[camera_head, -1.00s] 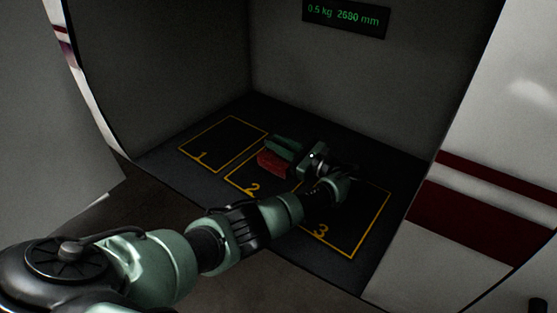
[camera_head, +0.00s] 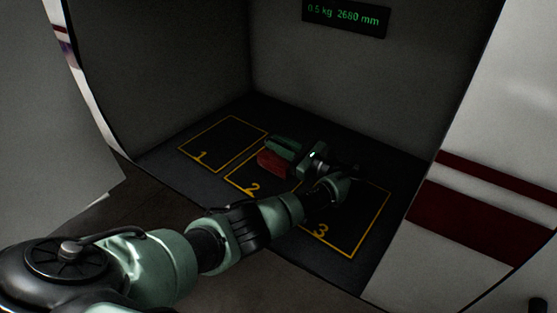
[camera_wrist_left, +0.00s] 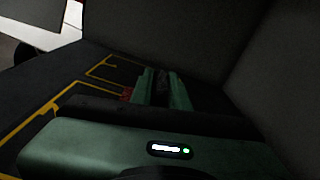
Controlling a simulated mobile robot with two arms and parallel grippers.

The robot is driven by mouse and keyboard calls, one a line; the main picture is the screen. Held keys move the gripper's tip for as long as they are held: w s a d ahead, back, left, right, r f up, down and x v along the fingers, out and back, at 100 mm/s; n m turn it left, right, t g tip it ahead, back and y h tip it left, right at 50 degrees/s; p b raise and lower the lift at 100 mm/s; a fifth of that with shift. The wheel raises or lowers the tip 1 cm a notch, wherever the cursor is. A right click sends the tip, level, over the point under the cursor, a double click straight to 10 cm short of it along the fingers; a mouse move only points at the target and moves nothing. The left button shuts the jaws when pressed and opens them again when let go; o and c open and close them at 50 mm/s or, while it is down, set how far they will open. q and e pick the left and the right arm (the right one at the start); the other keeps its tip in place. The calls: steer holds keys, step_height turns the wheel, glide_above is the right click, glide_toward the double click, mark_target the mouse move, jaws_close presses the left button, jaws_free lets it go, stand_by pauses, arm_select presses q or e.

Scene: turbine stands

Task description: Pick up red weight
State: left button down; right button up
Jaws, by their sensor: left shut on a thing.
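The red weight (camera_head: 273,163) is in the yellow square marked 2 (camera_head: 232,184) in the head view. My left gripper (camera_head: 281,154) is at the weight, its green fingers pointing left, and it is shut on the weight. One finger shows along the weight's far side. In the left wrist view, a small patch of the red weight (camera_wrist_left: 127,94) shows beside the gripper fingers (camera_wrist_left: 160,88); the rest is hidden behind the gripper. I cannot tell whether the weight touches the floor. My right gripper is not in view.
The turbine stand's recess has dark walls close behind and at the left. Square 1 (camera_head: 222,143) is empty. Square 3 (camera_head: 347,236) lies under my left forearm. A display (camera_head: 345,17) on the back wall reads 0.5 kg 2680 mm. A white panel with dark red stripes (camera_head: 490,205) stands at the right.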

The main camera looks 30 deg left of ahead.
arm_select(q)
steer(key=shift+r, duration=0.15)
stand_by(0.4)
step_height(320, 180, up, 20)
stand_by(0.4)
steer(key=c, duration=2)
jaws_free()
jaws_close()
